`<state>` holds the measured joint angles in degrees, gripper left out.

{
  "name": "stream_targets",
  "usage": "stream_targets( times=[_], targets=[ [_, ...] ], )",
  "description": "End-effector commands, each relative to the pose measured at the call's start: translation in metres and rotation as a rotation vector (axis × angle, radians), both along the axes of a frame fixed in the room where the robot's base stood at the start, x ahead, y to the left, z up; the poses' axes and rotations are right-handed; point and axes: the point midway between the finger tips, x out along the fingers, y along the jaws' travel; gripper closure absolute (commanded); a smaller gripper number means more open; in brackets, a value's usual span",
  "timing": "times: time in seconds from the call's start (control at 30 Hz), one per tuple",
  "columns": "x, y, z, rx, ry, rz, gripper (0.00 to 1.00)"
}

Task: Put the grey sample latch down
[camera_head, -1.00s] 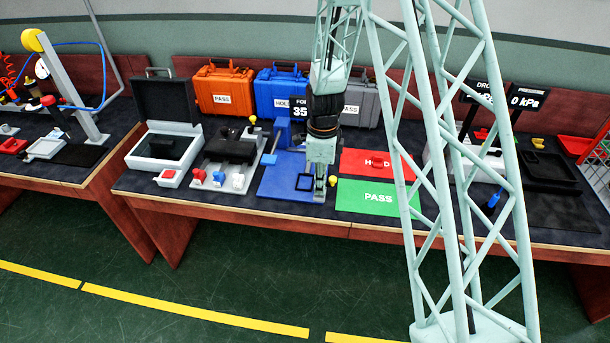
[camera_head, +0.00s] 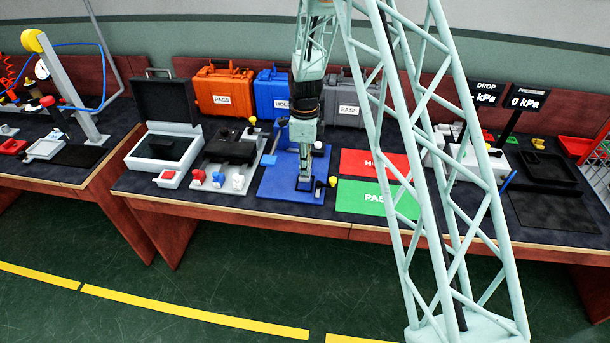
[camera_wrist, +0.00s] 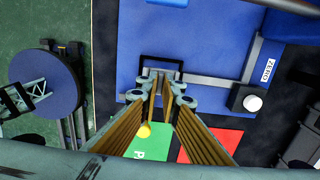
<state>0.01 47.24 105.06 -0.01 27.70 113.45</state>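My gripper (camera_head: 305,184) points down over the front part of the blue plate (camera_head: 282,182). In the wrist view its fingertips (camera_wrist: 160,78) are close together at the near side of a black square frame (camera_wrist: 146,68) on the blue plate. I cannot make out the grey sample latch in either view. The narrow space between the fingertips is too small and dark to tell whether the latch is held there. In the head view my gripper covers most of the frame.
A yellow knob (camera_head: 333,181) stands just right of the blue plate. Red HOLD (camera_head: 360,163) and green PASS (camera_head: 360,197) mats lie further right. A grey fixture (camera_head: 228,168) with coloured knobs stands left. Blue (camera_head: 272,95) and orange (camera_head: 222,90) cases stand behind.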

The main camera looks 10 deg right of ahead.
Motion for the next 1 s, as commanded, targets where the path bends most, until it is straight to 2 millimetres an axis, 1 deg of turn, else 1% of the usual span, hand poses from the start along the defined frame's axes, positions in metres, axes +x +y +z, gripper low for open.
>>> stream_targets(
  times=[0.27,0.63,1.0],
  targets=[
    [0.000,0.000,-0.003,0.000,0.000,0.000,1.00],
    [-0.001,0.000,-0.033,0.000,0.001,0.000,1.00],
    [0.000,0.000,-0.035,0.000,0.000,0.000,1.00]
  ],
)
